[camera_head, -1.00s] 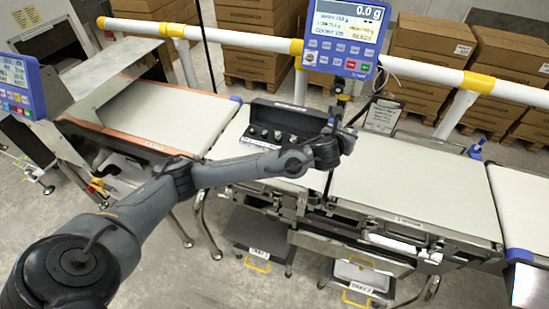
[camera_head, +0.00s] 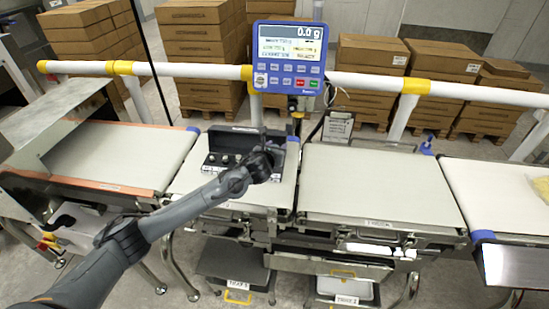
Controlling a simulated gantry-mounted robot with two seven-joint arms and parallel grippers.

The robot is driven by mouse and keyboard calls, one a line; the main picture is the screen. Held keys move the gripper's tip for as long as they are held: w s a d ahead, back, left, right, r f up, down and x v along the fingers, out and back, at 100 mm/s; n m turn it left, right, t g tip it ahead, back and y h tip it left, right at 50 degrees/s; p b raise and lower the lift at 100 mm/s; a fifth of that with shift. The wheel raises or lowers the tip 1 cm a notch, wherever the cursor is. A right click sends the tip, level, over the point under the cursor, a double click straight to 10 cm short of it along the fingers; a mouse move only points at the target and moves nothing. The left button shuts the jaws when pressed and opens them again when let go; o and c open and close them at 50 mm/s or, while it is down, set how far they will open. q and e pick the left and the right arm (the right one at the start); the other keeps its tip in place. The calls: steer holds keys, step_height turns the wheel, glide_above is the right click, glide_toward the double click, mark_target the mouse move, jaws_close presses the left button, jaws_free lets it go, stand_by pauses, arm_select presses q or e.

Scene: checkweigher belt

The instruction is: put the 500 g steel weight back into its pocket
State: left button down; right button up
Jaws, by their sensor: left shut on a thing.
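The open black weight case (camera_head: 226,140) stands on the left-centre belt section with its lid raised at the back. Several small steel weights (camera_head: 223,160) show in the left part of its row. My left gripper (camera_head: 268,156) is over the right part of the case, shut, and covers that part of the row. The 500 g weight in its jaws is hidden behind the gripper and wrist, so I cannot tell whether it touches the pocket. My right gripper is not in view.
The blue weigher display (camera_head: 288,58) reads 0.0 g and stands behind the case. A white and yellow rail (camera_head: 350,80) runs along the back. The belt right of the case (camera_head: 375,185) is clear. A small sign (camera_head: 338,127) stands behind it.

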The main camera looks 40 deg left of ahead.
arm_select(q)
steer(key=shift+a+f, duration=0.2)
steer(key=shift+a, duration=0.2)
steer(key=shift+f+b, duration=0.45)
steer(key=shift+f, duration=1.6)
steer(key=shift+f, duration=0.1)
steer(key=c, duration=0.6)
jaws_free()
steer(key=shift+f, duration=0.1)
